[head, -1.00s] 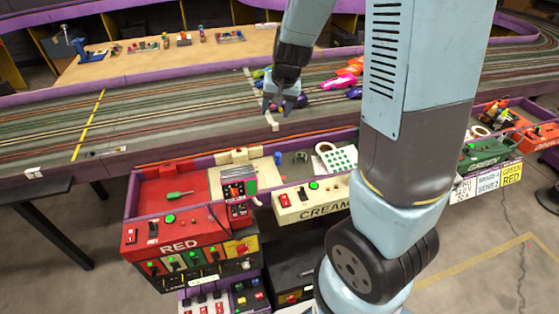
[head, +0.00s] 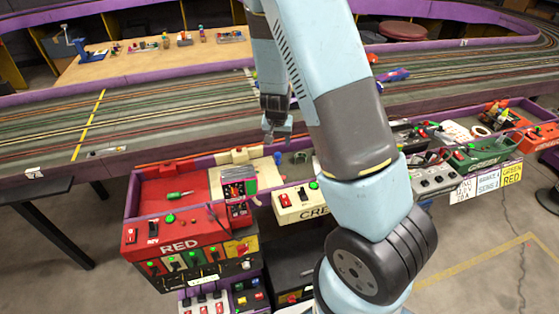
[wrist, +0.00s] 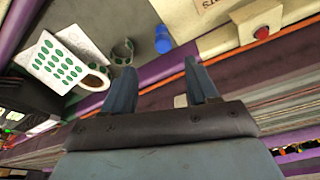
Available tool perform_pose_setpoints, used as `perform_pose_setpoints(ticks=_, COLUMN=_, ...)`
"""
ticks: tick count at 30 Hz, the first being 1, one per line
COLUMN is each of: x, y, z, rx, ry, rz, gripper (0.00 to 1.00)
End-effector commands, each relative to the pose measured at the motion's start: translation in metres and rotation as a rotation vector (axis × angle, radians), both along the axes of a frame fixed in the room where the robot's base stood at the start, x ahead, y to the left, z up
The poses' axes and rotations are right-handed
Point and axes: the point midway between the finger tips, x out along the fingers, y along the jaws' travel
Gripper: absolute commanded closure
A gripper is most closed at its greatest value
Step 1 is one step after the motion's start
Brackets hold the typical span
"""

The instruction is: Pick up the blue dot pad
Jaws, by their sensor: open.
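A small blue cylinder-like item (wrist: 163,40) lies on a grey surface just beyond my fingertips in the wrist view. It also shows as a blue spot (head: 278,157) by the purple edge in the head view. A white pad with green dots (wrist: 55,62) lies to its left in the wrist view; my arm hides it in the head view. I cannot tell a pad with blue dots. My gripper (wrist: 159,78) is open and empty. In the head view my gripper (head: 278,133) points down above the track's near edge, close to the blue item.
A grey ring-shaped piece (wrist: 122,52) lies between the dotted pad and the blue item. The red control station (head: 165,190) and cream station (head: 290,210) stand in front. The slot track (head: 170,115) runs behind. A purple rim (wrist: 165,75) crosses under my fingers.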

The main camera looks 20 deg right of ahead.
Motion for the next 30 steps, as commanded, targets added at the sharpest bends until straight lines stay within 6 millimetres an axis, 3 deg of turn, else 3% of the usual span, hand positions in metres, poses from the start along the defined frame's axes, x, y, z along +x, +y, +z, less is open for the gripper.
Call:
perform_pose_setpoints(ticks=12, x=0.013, y=-0.007, z=-0.054, rx=0.001, ry=0.003, rz=-0.003, gripper=0.41)
perform_pose_setpoints(ticks=23, x=0.019, y=-0.007, z=-0.075, rx=0.001, ry=0.002, rz=-0.002, gripper=0.41)
perform_pose_setpoints(ticks=30, x=0.026, y=-0.007, z=-0.103, rx=0.001, ry=0.002, rz=-0.003, gripper=0.41)
